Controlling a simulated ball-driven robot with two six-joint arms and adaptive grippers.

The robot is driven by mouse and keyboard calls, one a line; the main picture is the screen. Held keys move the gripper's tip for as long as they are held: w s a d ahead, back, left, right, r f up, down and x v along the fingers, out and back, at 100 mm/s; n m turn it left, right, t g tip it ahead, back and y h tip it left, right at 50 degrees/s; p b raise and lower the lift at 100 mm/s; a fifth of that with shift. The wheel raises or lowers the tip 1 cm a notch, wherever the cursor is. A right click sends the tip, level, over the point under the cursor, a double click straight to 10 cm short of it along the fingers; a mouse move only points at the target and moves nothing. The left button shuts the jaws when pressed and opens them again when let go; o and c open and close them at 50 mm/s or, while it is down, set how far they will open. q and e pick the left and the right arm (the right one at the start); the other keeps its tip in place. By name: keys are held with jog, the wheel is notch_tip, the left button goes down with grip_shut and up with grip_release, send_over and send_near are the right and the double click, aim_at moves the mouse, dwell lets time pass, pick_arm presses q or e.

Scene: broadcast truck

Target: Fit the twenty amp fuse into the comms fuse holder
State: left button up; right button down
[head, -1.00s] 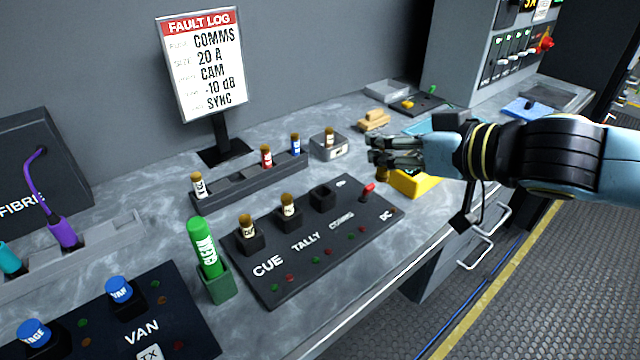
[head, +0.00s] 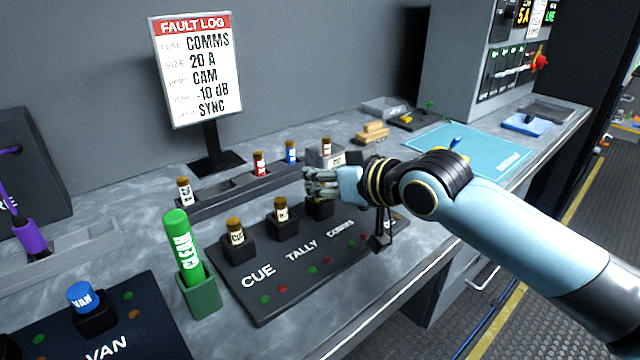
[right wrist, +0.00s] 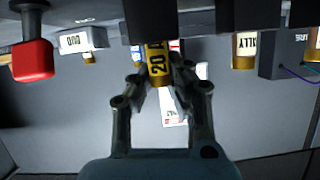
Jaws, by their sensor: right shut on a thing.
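The yellow twenty amp fuse (right wrist: 158,62), marked 20, is between the fingers of my right gripper (right wrist: 160,88) in the right wrist view. In the head view my right gripper (head: 318,182) is shut just above the black comms fuse holder (head: 321,210), the socket beside the COMMS label. The fuse is mostly hidden there by the fingers. In the right wrist view the fuse's far end meets a dark block (right wrist: 148,22); I cannot tell how far it is inside. My left gripper is not in view.
The cue fuse (head: 236,232) and tally fuse (head: 281,209) stand in neighbouring holders. Behind is a fuse rack (head: 225,196) with white, red and blue fuses.

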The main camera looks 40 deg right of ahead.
jog(key=shift+f, duration=0.25)
jog(key=shift+f, duration=0.1)
jog(key=c, duration=1.3)
grip_release()
jog(key=shift+c, duration=0.2)
jog(key=shift+s, duration=0.15)
jog(key=p+v, duration=0.4)
jog(key=v, duration=0.8)
